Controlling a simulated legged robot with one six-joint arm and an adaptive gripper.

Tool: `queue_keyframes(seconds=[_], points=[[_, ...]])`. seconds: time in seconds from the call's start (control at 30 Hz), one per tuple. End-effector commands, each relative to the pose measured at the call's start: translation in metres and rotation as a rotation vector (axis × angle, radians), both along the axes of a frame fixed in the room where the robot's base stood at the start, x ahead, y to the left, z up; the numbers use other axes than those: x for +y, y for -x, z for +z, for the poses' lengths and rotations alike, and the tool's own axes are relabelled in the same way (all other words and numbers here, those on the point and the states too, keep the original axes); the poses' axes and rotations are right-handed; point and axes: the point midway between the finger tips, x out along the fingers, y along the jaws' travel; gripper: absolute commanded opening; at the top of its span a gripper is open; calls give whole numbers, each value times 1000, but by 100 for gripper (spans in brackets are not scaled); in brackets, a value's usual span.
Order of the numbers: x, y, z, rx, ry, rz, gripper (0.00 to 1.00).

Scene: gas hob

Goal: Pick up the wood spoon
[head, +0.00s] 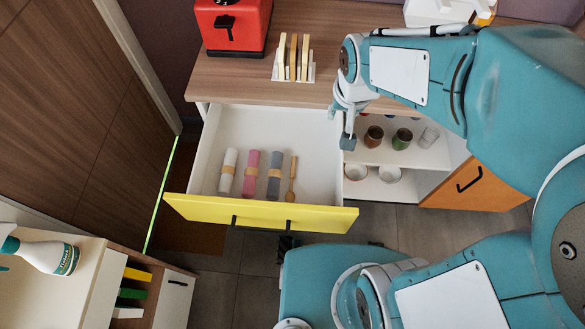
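The wood spoon (293,178) lies in the open drawer (319,152), to the right of the rolled cloths. It is thin and light brown, with its wider end toward the yellow drawer front (258,213). My gripper (348,142) is up and to the right of the spoon, by the drawer's right side and apart from the spoon. Its fingers point down and overlap each other in this view, so I cannot tell whether they are open or shut. I see nothing held in it.
White (228,171), pink (251,173) and grey (275,174) rolled cloths lie left of the spoon. The wooden counter (350,30) is behind the drawer, with a rack of boards (293,60) and a red appliance (233,26). Shelves with jars (402,138) stand at right.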

Motion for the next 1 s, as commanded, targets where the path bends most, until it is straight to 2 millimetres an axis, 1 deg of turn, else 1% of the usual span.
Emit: queue_keyframes(seconds=[0.03, 0.17, 0.23, 0.37, 0.4, 0.5, 0.6, 0.7, 0.83, 1.0], points=[[11, -5, -17, 29, 3, 6, 39], [34, -15, -55, 83, 10, 6, 39], [47, -19, -77, 111, 16, 6, 39], [70, -20, -120, 160, 30, 7, 39], [76, -19, -134, 176, 36, 5, 39], [89, -16, -163, 205, 48, 4, 39], [97, -13, -182, 222, 55, 1, 39], [100, -12, -191, 229, 58, 1, 39], [100, -11, -204, 233, 60, -1, 39], [100, -11, -232, 233, 61, 0, 39]])
